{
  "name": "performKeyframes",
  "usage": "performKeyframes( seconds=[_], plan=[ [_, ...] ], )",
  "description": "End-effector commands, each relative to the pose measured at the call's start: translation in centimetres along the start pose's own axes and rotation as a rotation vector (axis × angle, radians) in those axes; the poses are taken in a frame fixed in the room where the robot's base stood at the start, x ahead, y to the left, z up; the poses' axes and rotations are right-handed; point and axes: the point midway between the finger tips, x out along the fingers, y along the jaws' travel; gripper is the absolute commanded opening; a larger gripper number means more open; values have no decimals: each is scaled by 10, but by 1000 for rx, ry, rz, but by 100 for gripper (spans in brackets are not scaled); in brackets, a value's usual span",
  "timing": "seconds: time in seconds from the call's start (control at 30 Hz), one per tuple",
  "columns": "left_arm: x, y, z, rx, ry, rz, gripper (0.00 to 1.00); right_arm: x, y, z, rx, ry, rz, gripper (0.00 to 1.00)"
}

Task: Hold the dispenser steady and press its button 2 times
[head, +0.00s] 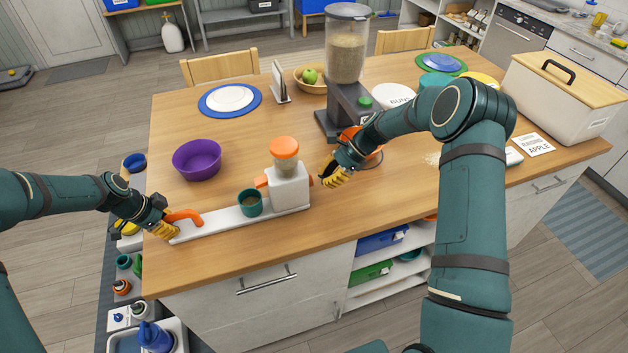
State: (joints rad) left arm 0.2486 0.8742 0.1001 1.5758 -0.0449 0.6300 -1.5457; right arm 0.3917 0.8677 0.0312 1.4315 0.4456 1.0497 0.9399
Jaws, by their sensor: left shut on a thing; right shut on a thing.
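The dispenser (291,187) stands near the table's front edge, with a white body, an orange-lidded clear hopper (286,160) and a long white base (222,221) reaching left. Orange parts show on both sides of its body; which one is the button I cannot tell. A teal cup (249,203) with brown contents stands on the base. My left gripper (165,229) is shut at the base's left end, on the orange handle (185,216). My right gripper (334,179) has its yellow fingers together just right of the body, seemingly apart from it. Nothing shows between those fingers.
A purple bowl (197,159) lies behind the base. A white bin (563,90) stands at the right. The table's front strip is clear.

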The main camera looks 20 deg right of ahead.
Motion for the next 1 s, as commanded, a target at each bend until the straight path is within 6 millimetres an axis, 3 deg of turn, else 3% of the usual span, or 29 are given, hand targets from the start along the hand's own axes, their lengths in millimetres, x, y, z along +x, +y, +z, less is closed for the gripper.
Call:
performKeyframes(
  seconds=[0.2,0.43,0.63,1.0],
  plan=[
    [2,2,0,0,0,5,0,-50,-1,-4,2,5,-6,0],
    [2,2,1,-1,-1,5,0,-88,-1,-4,2,4,-5,0],
    [2,2,1,-1,-1,5,0,-102,0,-5,2,4,-4,0],
    [2,2,2,-2,-2,5,0,-104,0,-5,3,4,-3,0]
  ],
)
